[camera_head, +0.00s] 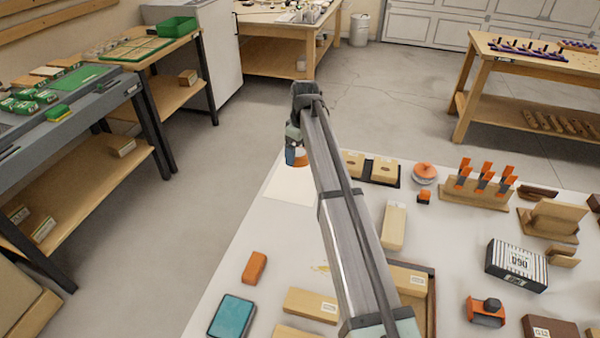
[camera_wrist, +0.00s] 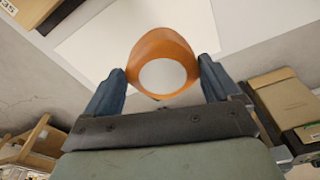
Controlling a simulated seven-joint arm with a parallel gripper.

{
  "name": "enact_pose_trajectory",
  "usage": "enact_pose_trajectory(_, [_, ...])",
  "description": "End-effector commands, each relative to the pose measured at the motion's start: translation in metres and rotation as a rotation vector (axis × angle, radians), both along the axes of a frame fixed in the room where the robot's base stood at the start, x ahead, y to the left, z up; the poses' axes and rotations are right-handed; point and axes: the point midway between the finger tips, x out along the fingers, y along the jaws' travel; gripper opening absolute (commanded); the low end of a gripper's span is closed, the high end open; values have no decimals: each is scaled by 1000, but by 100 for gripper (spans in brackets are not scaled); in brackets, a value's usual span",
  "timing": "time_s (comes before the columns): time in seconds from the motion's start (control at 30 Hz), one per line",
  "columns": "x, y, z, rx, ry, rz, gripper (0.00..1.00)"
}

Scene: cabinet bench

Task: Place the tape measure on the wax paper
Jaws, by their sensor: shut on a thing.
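My gripper (camera_head: 296,154) is at the far left part of the bench, over the back of the wax paper (camera_head: 288,187), a pale flat sheet. It is shut on the tape measure (camera_head: 302,159), a rounded orange thing with a pale round face. In the wrist view the tape measure (camera_wrist: 150,48) sits between the two blue fingers of my gripper (camera_wrist: 161,80). The wax paper (camera_wrist: 95,45) shows behind it there. I cannot tell whether the tape measure touches the paper. My fingers and arm hide part of it in the head view.
A dark tray with wooden blocks (camera_head: 383,171) stands just right of my arm. An orange block (camera_head: 254,267) and a teal box (camera_head: 231,315) lie near the left edge. A boxed item (camera_head: 516,263) and a rack of orange-handled tools (camera_head: 474,190) are further right.

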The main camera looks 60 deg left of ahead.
Motion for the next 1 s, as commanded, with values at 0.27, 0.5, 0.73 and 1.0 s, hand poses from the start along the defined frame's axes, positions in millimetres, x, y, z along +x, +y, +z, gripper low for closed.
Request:
enact_pose_trajectory(0.27, [19, 35, 4, 13, -3, -210, 50])
enact_pose_trajectory(0.5, [20, 36, 2, 17, 4, -307, 50])
enact_pose_trajectory(0.73, [20, 35, -24, 14, 6, -317, 50])
enact_pose_trajectory(1.0, [20, 35, -59, 17, 6, -315, 50])
